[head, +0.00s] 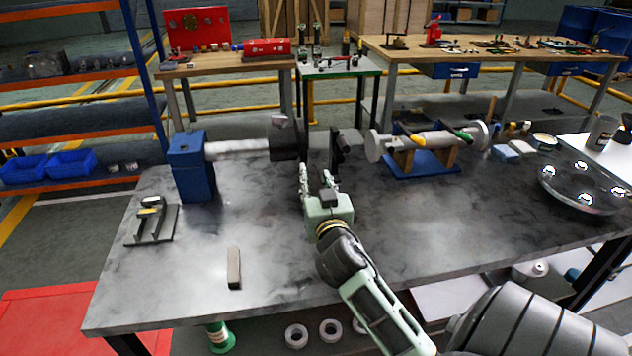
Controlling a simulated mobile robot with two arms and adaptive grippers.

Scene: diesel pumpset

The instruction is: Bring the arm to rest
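My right arm comes in from the lower right and reaches over the grey workbench (190,275). Its pale green gripper (316,178) points toward the far side of the bench. The two fingers look spread apart, with nothing seen between them. A dark upright bracket (338,158) stands just beyond the fingers; I cannot tell whether they touch it. A dark block (285,140) on the end of a light shaft (238,147) is just beyond and left of the fingers. My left gripper is not in view.
A blue block stand (190,165) holds the shaft's left end. A metal cylinder assembly (425,142) rests on a blue stand (418,168) at the right. A round metal tray (582,187) is far right. The front middle is mostly clear.

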